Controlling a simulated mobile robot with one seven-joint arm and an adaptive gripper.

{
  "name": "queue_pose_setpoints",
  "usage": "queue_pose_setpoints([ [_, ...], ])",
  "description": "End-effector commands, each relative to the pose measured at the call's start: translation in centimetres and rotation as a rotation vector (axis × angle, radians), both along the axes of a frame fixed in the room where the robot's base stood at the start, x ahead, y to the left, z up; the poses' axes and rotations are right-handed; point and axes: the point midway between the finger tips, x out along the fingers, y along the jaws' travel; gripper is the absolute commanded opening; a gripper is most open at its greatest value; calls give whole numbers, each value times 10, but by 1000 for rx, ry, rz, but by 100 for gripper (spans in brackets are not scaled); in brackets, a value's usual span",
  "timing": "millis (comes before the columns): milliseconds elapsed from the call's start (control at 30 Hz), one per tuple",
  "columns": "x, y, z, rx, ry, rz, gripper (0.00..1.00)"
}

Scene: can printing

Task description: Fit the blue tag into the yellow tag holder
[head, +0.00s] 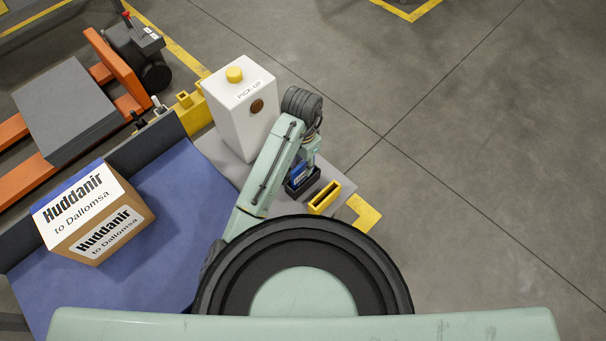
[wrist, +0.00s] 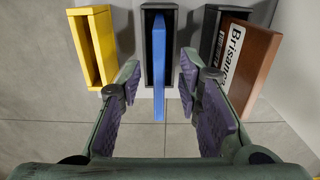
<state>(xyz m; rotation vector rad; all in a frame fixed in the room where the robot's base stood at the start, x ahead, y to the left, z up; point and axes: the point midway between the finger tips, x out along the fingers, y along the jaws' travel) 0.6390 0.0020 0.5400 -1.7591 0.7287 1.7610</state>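The blue tag (wrist: 158,70) stands upright in the middle dark holder (wrist: 147,45) in the wrist view. The tag also shows in the head view (head: 299,171). The yellow tag holder (wrist: 91,46) is left of it and looks empty; in the head view it (head: 325,198) lies just right of the dark holder. My gripper (wrist: 160,68) is open, with one finger on each side of the blue tag and a gap on both sides. In the head view my wrist hides most of the fingers.
Another dark holder (wrist: 209,42) with a brown tag marked "Brisanca" (wrist: 250,66) stands close to my right finger. A white pick-up post (head: 240,112) with a yellow button stands behind my arm. A labelled carton (head: 92,214) sits on the blue surface (head: 178,190) at left.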

Motion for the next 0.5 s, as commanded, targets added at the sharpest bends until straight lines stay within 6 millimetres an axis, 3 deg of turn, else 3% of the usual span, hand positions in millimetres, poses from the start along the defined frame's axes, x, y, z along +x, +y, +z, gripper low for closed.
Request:
queue_pose_setpoints([
  [33,0,-3,-14,-5,2,1,32],
  [200,0,-2,-32,-1,1,2,32],
  [500,1,-2,-35,0,-1,-1,31],
])
